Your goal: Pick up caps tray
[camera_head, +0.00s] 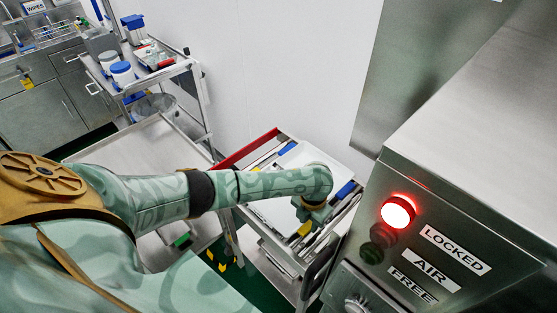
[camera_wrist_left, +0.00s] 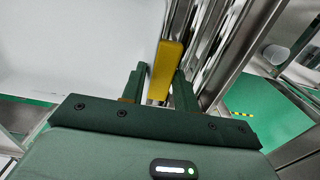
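The caps tray, as I take it, is a white shallow tray (camera_head: 272,213) on the top of a metal cart beside the machine; my left forearm covers its middle. In the left wrist view its white surface (camera_wrist_left: 75,45) fills the upper left. A yellow handle (camera_head: 305,229) is at its near side. My left gripper (camera_head: 308,222) points down at this handle. In the left wrist view the yellow handle (camera_wrist_left: 166,70) stands between the two fingers (camera_wrist_left: 160,88), with narrow gaps beside it, so the gripper looks open around it. My right gripper is not in view.
The steel machine (camera_head: 470,200) with a lit red lamp (camera_head: 397,212) stands close on the right. The cart (camera_head: 252,219) has metal rails and a red edge strip (camera_head: 247,149). Another cart (camera_head: 115,155) with white, blue-lidded containers (camera_head: 122,72) stands at the left.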

